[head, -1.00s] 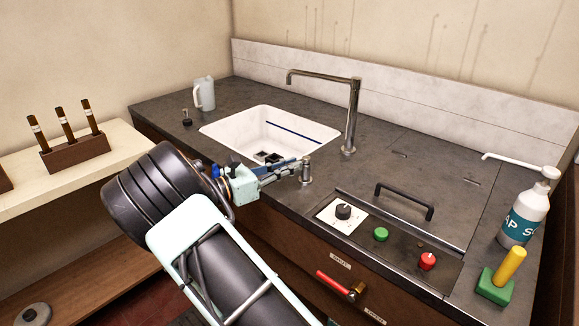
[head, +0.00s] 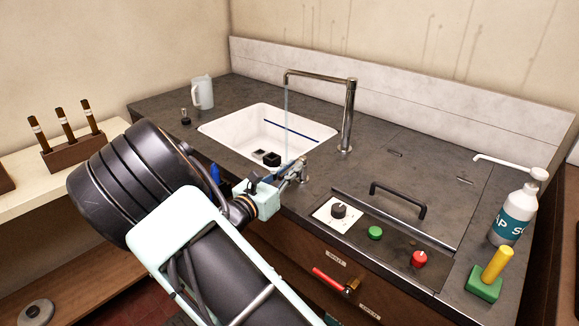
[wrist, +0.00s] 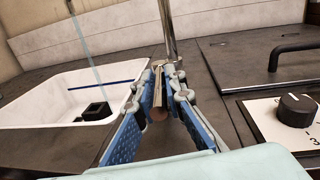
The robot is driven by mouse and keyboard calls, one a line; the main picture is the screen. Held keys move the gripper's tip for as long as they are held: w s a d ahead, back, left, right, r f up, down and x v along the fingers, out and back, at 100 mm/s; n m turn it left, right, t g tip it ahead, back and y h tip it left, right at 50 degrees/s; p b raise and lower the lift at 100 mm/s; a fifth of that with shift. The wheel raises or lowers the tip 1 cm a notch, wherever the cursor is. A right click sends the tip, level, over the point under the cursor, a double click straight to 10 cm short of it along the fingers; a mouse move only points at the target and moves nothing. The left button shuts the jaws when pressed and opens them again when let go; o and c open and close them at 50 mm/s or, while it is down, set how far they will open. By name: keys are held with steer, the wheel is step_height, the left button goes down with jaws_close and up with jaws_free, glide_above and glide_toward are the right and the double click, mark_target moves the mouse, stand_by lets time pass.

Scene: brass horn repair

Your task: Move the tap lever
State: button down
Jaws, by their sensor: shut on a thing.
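The tap lever (wrist: 159,98) is a short metal bar with a round end, seen between my fingers in the wrist view. My gripper (wrist: 166,78) is shut on it, with blue pads on either side. In the head view my gripper (head: 297,168) is at the front right corner of the sink and hides most of the lever. The tall metal tap (head: 349,115) stands behind the sink, its spout reaching left over the basin. A thin stream of water (head: 287,120) falls from the spout into the white sink (head: 225,124).
To the right are a dial (head: 339,210), a green button (head: 375,233), a red knob (head: 419,258) and a black handle (head: 400,196). A soap bottle (head: 515,215) stands at far right. A white jug (head: 203,93) is at back left.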

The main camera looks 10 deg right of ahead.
steer(key=shift+r+t, duration=0.1)
steer(key=shift+t, duration=0.2)
steer(key=c, duration=2)
jaws_free()
steer(key=shift+s, duration=0.1)
steer(key=v, duration=1.2)
steer(key=shift+s+d+r, duration=0.1)
steer(key=shift+r, duration=0.05)
